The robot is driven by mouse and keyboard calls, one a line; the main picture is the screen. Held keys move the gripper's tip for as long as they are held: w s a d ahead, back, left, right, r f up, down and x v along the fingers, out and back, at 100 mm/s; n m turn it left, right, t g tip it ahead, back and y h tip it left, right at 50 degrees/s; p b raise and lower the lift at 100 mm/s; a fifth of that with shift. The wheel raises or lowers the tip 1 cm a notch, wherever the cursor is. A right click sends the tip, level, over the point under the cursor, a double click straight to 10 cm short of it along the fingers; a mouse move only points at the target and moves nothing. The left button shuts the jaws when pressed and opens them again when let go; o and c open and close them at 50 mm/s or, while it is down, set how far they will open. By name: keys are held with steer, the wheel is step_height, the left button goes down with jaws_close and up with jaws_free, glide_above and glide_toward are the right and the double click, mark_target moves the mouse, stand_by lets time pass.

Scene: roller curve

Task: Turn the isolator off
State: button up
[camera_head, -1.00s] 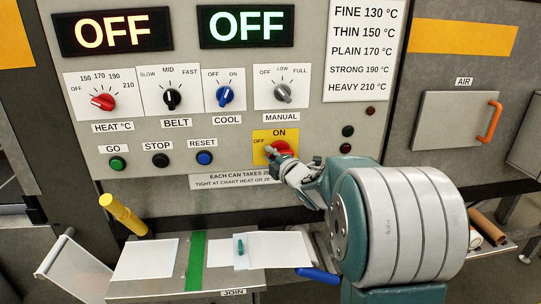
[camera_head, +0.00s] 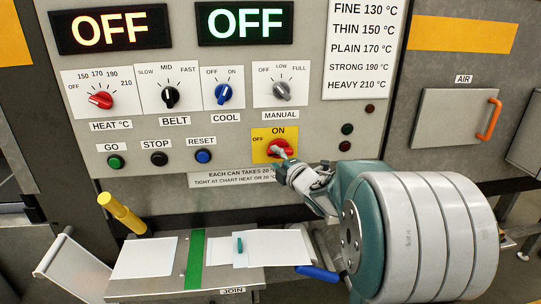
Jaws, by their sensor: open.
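The isolator is a red rotary knob (camera_head: 287,145) on a yellow plate (camera_head: 260,134) marked OFF at the left and ON at the top, low on the grey control panel. A pale pointer or fingertip shows across the knob's left side, near the OFF side; which of these it is I cannot tell clearly. My gripper (camera_head: 279,163) is open, just below and in front of the knob, covering the plate's lower edge. Whether a finger touches the knob cannot be told.
Heat (camera_head: 101,100), belt (camera_head: 170,97), cool (camera_head: 223,94) and manual (camera_head: 281,91) knobs sit above. GO, STOP and RESET buttons (camera_head: 204,156) are left. Both displays (camera_head: 245,23) read OFF. Below is a bench with white sheets (camera_head: 145,257), a green strip and a yellow handle (camera_head: 122,214).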

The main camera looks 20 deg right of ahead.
steer(key=s+d, duration=0.1)
steer(key=s, duration=0.7)
steer(key=shift+s, duration=0.3)
steer(key=s+a+f+m+g+h, duration=0.1)
steer(key=s+a+m+g, duration=0.5)
steer(key=s, duration=0.6)
steer(key=s+a+f+m+g, duration=0.4)
steer(key=s+a+m+g, duration=0.2)
steer(key=s+a+m, duration=0.4)
steer(key=s+m, duration=0.2)
steer(key=m, duration=0.1)
steer(key=shift+f+h, duration=0.35)
steer(key=shift+h, duration=0.05)
